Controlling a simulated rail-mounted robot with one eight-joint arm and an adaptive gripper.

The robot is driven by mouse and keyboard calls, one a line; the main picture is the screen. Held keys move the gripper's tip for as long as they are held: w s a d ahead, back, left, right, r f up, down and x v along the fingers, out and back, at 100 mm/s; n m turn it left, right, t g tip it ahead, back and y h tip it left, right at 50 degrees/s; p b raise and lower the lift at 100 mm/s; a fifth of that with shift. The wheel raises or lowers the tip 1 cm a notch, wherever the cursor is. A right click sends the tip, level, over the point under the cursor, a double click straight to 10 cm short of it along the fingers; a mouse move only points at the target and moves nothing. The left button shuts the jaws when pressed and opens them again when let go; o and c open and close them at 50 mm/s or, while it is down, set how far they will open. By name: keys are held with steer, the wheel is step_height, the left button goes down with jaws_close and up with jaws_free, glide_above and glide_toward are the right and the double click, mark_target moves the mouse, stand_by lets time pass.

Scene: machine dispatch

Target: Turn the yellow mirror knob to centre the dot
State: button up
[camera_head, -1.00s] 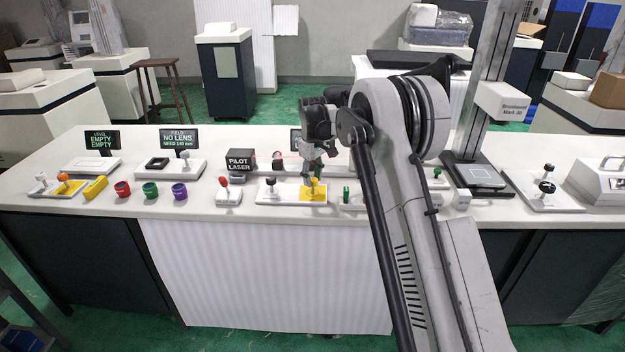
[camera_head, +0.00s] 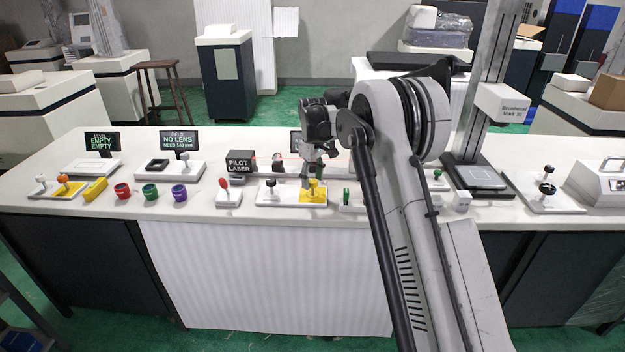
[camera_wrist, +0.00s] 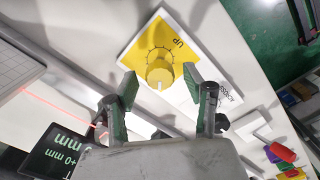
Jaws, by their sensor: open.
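The yellow mirror knob (camera_wrist: 160,70) sits on a yellow plate (camera_wrist: 186,50) marked "UP" in the wrist view. In the head view the yellow plate (camera_head: 312,196) is on the bench's front row, with my gripper (camera_head: 314,182) right above it. In the wrist view my gripper (camera_wrist: 161,85) is open, one finger on each side of the knob, and no contact is clear. A dark display (camera_wrist: 62,152) at lower left reads "+0 mm" in part; the rest is cut off. No dot can be made out.
The pilot laser box (camera_head: 239,162) stands left of my gripper, its red beam running along the bench. A red-topped switch (camera_head: 225,190) and a black knob (camera_head: 270,186) are left of the yellow plate. A green-topped control (camera_head: 346,194) is close on the right.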

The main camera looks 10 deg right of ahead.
mark_target(313, 180)
step_height(313, 180, up, 12)
stand_by(0.5)
steer(key=s+r+m+t, duration=0.2)
steer(key=s+r, duration=0.5)
steer(key=s, duration=0.5)
steer(key=s+r+m+t, duration=0.2)
steer(key=s+r, duration=0.5)
steer(key=s, duration=0.6)
steer(key=s+f+m+t, duration=0.1)
steer(key=s+f, duration=0.4)
steer(key=s, duration=0.7)
steer(key=s+f+m+t, duration=0.2)
steer(key=s+f, duration=0.3)
steer(key=s, duration=0.7)
steer(key=shift+s+m, duration=0.3)
steer(key=shift+s, duration=0.05)
steer(key=shift+c, duration=0.4)
